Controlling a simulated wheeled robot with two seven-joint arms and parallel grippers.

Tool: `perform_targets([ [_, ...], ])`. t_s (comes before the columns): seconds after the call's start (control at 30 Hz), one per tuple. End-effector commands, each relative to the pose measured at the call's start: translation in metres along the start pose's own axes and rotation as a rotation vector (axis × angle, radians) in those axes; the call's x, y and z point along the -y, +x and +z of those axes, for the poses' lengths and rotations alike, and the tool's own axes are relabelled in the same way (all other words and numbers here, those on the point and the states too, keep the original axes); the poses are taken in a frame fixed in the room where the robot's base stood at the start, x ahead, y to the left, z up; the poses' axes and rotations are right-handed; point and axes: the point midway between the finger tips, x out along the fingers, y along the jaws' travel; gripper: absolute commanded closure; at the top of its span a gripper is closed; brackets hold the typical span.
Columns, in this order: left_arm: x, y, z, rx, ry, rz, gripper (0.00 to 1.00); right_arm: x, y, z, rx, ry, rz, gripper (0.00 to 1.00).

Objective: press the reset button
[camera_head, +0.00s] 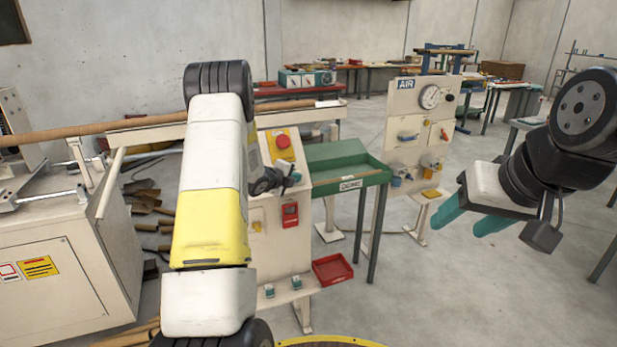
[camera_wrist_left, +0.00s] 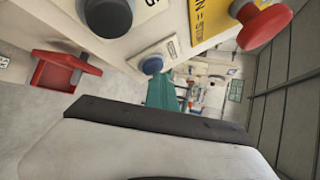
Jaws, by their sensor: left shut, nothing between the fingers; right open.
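A sloped control panel carries a yellow plate with a red mushroom button (camera_head: 283,142); that red button also shows in the left wrist view (camera_wrist_left: 265,27). Beside it in the wrist view are a blue button (camera_wrist_left: 152,65) with a small label I cannot read clearly and a large black button (camera_wrist_left: 108,16). Which one is reset is not readable. My left gripper's teal fingers (camera_wrist_left: 163,92) are shut and empty, close to the blue button; contact cannot be told. In the head view my arm hides much of this area. My right gripper (camera_head: 458,229) is open and empty, away to the right.
The white AIR board (camera_head: 405,115) stands behind. A long brown tube (camera_head: 110,127) and white machine (camera_head: 60,270) are at left.

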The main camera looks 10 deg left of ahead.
Motion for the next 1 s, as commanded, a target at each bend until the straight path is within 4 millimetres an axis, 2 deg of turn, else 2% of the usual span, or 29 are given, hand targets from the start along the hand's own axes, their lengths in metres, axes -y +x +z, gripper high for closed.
perform_targets([
  [0.33, 0.008, -0.011, -0.007, 0.001, 0.001, 0.0, 1.0, 0.0, 0.0, 0.0, 0.0, 0.0, 0.0, 0.44],
  [0.7, 0.009, -0.013, -0.009, 0.0, 0.0, 0.0, 1.0, 0.0, 0.0, 0.0, 0.0, 0.0, 0.0, 0.44],
  [1.0, 0.024, -0.032, -0.023, 0.0, 0.0, -0.001, 1.0, 0.0, 0.0, 0.0, 0.0, 0.0, 0.0, 0.44],
])
